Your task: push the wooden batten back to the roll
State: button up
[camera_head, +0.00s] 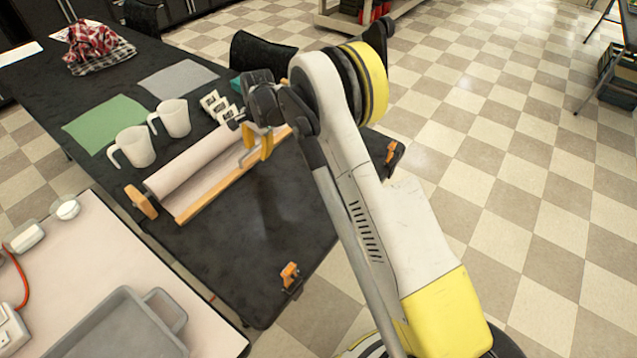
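A pale paper roll (185,167) lies on the black table, with a wooden end piece (140,202) at its near left end. A pale sheet (200,182) spans from the roll to the wooden batten (212,193), a thin strip parallel to the roll on its right side, apart from it. My gripper (257,152) is over the far half of the batten, its yellow fingers pointing down. I cannot tell whether the fingers touch the batten or how far apart they are. My arm and gripper hide part of the roll's far end.
Two white jugs (135,147) and small printed cards (215,104) stand left of and behind the roll. Orange clamps (290,275) sit at the table's right edge. The black table (255,225) is bare right of the batten. A grey tray (125,325) is on the near pale table.

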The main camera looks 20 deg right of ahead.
jog(key=s+d, duration=0.4)
jog(key=s, duration=0.2)
jog(key=s+d, duration=0.5)
jog(key=s, duration=0.1)
jog(key=s+d, duration=0.4)
jog(key=s, duration=0.2)
jog(key=shift+s+d+b, duration=0.25)
jog(key=shift+b, duration=0.1)
